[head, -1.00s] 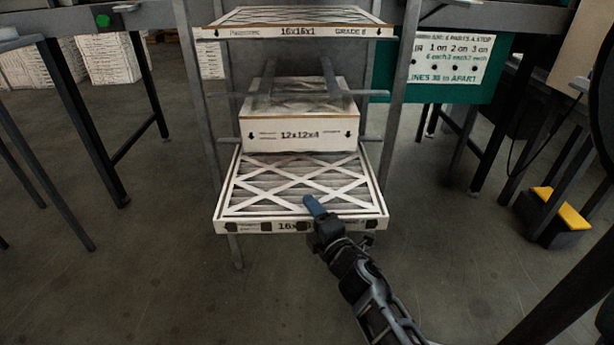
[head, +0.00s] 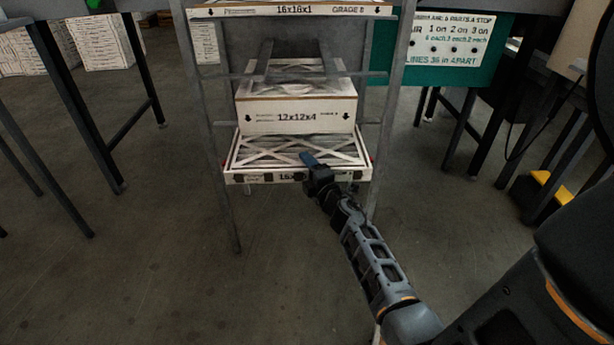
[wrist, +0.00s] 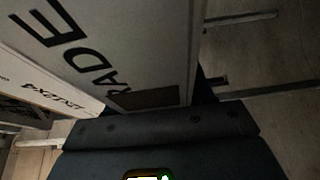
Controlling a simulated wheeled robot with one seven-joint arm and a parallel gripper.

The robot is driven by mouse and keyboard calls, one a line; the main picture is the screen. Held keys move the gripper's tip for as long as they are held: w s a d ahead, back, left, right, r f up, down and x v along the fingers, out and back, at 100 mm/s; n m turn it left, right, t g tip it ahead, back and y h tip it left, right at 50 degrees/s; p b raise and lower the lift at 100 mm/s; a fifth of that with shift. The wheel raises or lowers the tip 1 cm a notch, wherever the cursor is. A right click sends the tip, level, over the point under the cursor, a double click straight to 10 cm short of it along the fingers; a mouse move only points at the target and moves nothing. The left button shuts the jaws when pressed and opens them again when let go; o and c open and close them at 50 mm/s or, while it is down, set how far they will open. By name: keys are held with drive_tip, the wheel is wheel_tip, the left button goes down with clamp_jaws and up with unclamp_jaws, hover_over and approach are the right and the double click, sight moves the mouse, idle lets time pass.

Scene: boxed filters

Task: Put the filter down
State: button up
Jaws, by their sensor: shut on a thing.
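The filter (head: 262,154), a flat white-framed panel with a crossed lattice face, lies roughly level at the lower part of the metal rack (head: 222,190). My gripper (head: 310,164) is shut on the middle of its front edge, with one blue-tipped finger over the top face. The other finger is hidden. In the wrist view the filter's printed edge (wrist: 130,45) fills the upper left, close to my dark gripper (wrist: 160,130). The filter's rear is behind or under the 12x12x4 box (head: 300,117). I cannot tell whether its underside rests on the rack.
The 12x12x4 box sits just above and behind the filter. A 16x16x1 filter (head: 290,11) lies on the rack's top level. Rack posts stand close on both sides. A green sign board (head: 440,70) and a yellow-topped step (head: 550,188) are at the right. Floor in front is clear.

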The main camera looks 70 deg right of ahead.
drive_tip(key=shift+f, duration=0.65)
drive_tip(key=shift+f+b, duration=0.2)
drive_tip(key=shift+b, duration=0.2)
drive_tip(key=o, duration=1.2)
